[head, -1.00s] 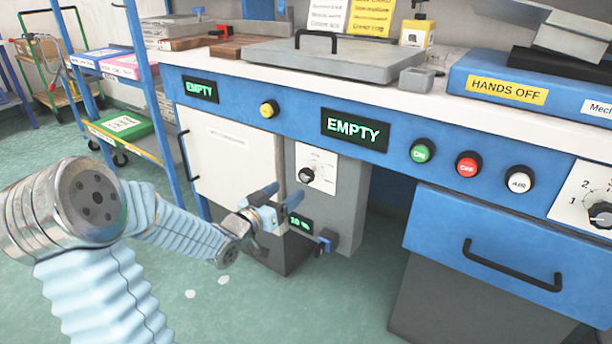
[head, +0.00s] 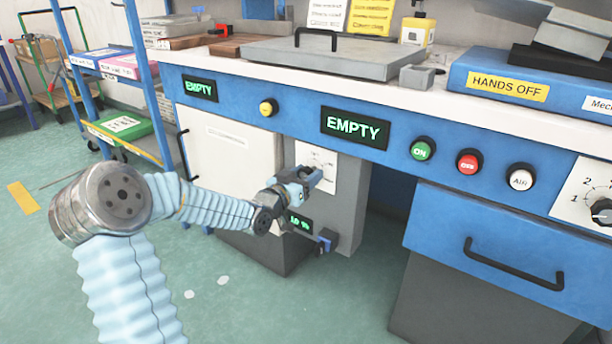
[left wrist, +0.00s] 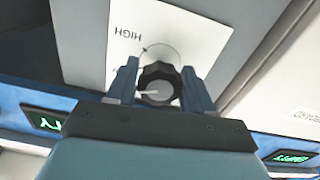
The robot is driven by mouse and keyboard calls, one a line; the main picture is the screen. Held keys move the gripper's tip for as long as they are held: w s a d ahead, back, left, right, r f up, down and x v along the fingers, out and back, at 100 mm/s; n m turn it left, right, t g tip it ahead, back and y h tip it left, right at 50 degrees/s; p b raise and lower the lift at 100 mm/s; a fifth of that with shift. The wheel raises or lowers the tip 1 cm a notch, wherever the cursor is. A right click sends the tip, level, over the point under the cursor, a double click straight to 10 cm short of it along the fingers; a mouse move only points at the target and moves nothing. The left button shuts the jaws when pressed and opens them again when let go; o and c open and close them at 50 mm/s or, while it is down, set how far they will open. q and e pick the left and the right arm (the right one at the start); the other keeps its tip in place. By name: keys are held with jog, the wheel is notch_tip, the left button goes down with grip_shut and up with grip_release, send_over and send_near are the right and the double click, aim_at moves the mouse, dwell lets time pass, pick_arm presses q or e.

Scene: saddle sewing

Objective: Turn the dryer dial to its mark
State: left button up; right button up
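The dryer dial (left wrist: 158,85) is a black ribbed knob on a white card (left wrist: 120,40) with an arc and the word HIGH, upside down in the left wrist view. Its white pointer line points left in that view; a small dark mark sits on the arc above it. My left gripper (head: 308,177) is at the card on the grey dryer box (head: 350,200). In the left wrist view its open fingers stand either side of the dial, with gaps visible. In the head view the gripper hides the dial. My right gripper is not in view.
A green display (head: 300,223) and a small blue-black fitting (head: 327,240) are below the gripper. A white cabinet door (head: 225,155) is to its left. The blue bench front (head: 270,90) overhangs above, with an EMPTY display (head: 355,128) and several buttons.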

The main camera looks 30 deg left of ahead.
pick_arm(q)
jog(key=c, duration=0.6)
jog(key=shift+n, duration=0.9)
jog(key=o, duration=1)
jog(key=shift+o, duration=0.2)
jog(key=shift+s, duration=0.15)
jog(key=s+a+p, duration=0.1)
jog(key=s, duration=1.2)
jog(key=shift+s, duration=0.25)
